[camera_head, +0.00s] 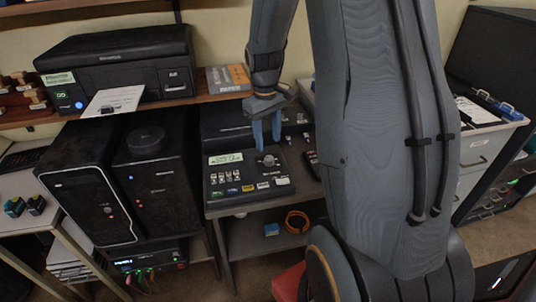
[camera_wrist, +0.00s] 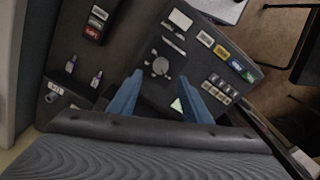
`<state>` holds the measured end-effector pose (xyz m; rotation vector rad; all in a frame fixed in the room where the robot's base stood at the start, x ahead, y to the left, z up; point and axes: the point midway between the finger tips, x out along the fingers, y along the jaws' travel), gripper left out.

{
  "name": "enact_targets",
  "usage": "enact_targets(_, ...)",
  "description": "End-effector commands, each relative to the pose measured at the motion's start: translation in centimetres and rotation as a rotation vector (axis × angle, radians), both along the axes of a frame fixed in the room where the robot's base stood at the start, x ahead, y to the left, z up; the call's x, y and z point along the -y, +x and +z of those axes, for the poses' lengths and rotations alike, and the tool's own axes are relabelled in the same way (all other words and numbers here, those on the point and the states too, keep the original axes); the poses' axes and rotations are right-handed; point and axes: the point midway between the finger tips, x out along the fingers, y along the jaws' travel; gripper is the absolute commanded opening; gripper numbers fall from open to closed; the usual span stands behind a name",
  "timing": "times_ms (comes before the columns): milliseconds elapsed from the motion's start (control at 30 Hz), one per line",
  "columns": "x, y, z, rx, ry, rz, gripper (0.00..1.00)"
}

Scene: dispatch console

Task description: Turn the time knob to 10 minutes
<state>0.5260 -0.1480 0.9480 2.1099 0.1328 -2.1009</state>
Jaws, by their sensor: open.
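The time knob is a round grey knob (camera_wrist: 160,67) on the dark dispatch console (camera_wrist: 150,95); in the head view the knob (camera_head: 268,160) sits near the console's upper right. A dial plate with small markings surrounds it, too small to read. My gripper (camera_wrist: 163,90) is open, with its two blue fingers apart and nothing between them. In the head view my gripper (camera_head: 266,138) points down just above and behind the knob. The fingertips look apart from the knob. Which way the knob points is unclear.
The console also carries a small display (camera_head: 226,159), several coloured buttons (camera_head: 248,187) and white keys. A dark device with a red label (camera_wrist: 93,27) lies beside it. Two small purple-and-white items (camera_wrist: 97,78) stand nearby. A black printer (camera_head: 118,65) is on the shelf at left.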

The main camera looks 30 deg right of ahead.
Motion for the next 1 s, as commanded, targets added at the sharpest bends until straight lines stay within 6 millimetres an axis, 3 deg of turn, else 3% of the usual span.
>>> enact_targets(433,0.1,0.0,-5.9,0.0,0.001,0.002,0.44)
enact_targets(900,0.1,0.1,-7.0,0.003,0.001,0.001,0.44)
enact_targets(1000,0.1,0.1,-7.0,0.003,0.001,0.001,0.27)
